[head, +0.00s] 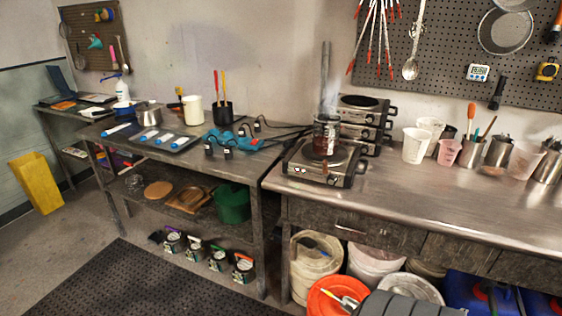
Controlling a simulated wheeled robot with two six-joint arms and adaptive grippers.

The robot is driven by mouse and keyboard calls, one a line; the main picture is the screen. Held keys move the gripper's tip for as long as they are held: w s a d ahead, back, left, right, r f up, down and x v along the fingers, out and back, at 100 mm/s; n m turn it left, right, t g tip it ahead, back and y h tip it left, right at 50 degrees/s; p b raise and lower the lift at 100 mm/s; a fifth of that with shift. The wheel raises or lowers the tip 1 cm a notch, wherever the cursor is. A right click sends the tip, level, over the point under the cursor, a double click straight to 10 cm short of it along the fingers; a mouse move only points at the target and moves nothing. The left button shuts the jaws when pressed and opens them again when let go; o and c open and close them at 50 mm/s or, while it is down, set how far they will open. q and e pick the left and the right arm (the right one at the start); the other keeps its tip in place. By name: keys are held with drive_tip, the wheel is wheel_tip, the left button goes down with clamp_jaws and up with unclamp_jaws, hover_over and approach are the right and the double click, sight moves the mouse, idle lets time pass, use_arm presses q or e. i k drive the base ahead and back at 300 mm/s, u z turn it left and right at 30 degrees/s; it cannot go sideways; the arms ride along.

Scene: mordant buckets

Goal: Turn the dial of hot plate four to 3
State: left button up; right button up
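A single hot plate (298,164) stands on the steel counter at its left end, with dark controls on its front. A dark pot or jar (326,136) sits on its burner, with what looks like steam above it. Several more hot plates (377,137) are stacked behind it to the right, with small dials on their front faces. I cannot tell which is hot plate four, and the dial settings are too small to read.
White beakers (416,146) and steel cups stand right of the stack. The counter's front middle (420,195) is clear. Cables and blue power strips (228,139) lie on the left table. Buckets (316,264) stand below the counter. A dark mat (155,285) covers the floor.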

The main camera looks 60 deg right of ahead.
sight(331, 180)
drive_tip(key=z, duration=0.05)
drive_tip(key=i, duration=1)
drive_tip(key=z, duration=1.2)
drive_tip(key=i, duration=0.65)
drive_tip(key=z, duration=0.7)
